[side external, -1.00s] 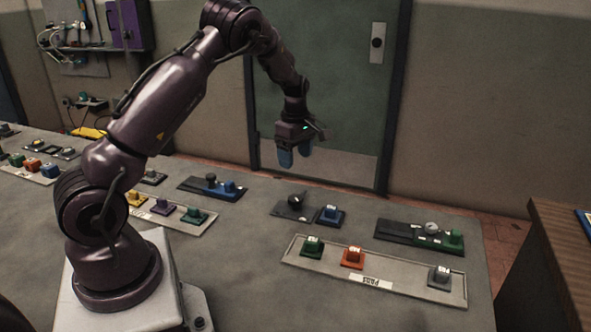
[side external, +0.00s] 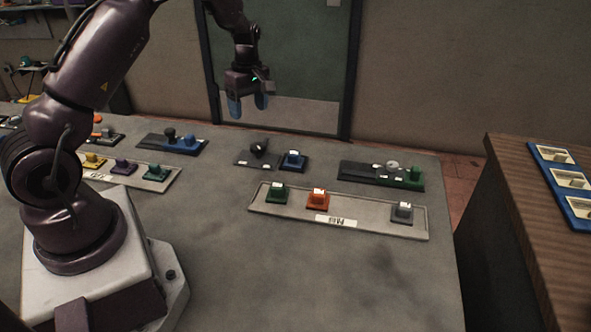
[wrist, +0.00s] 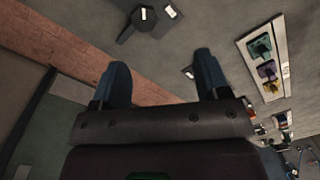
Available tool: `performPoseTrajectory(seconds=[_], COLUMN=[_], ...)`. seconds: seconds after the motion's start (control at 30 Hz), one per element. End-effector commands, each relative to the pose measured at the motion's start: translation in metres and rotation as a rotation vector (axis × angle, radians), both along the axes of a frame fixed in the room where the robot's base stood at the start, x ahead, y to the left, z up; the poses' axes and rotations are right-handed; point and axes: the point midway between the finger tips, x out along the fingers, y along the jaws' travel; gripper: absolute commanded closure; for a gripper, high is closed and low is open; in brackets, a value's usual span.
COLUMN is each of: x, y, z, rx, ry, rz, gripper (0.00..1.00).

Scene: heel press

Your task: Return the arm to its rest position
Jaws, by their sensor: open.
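My gripper (side external: 247,104) hangs in the air above the far edge of the grey table (side external: 235,275), in front of the green door. Its two blue fingers point down, apart, with nothing between them. In the wrist view my gripper (wrist: 160,85) shows its two fingers spread and empty, with the floor and part of the table beyond. My arm is raised and reaches over the table from its pale base. No object touches the fingers.
A long grey tray (side external: 275,211) holds green, orange and grey blocks. A wooden counter (side external: 540,250) with a blue tray (side external: 562,158) stands right. The front table is clear.

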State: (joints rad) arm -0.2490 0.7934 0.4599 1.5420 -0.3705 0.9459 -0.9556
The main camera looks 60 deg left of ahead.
Motion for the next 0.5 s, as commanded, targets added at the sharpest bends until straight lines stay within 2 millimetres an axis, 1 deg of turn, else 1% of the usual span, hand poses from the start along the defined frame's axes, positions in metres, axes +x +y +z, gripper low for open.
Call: performPoseTrajectory(seconds=[0.03, 0.1, 0.27, 0.37, 0.5], x=[-0.009, -0.017, -0.033, -0.046, -0.071], y=[-0.009, -0.025, -0.062, -0.09, -0.134], z=[0.002, 0.014, 0.046, 0.071, 0.107], rx=[-0.018, -0.041, -0.072, -0.079, -0.058], ry=[0.011, 0.006, -0.032, -0.069, -0.133], rz=[-0.083, -0.221, -0.5, -0.687, -0.987], gripper=[0.31, 0.31, 0.31, 0.31, 0.31])
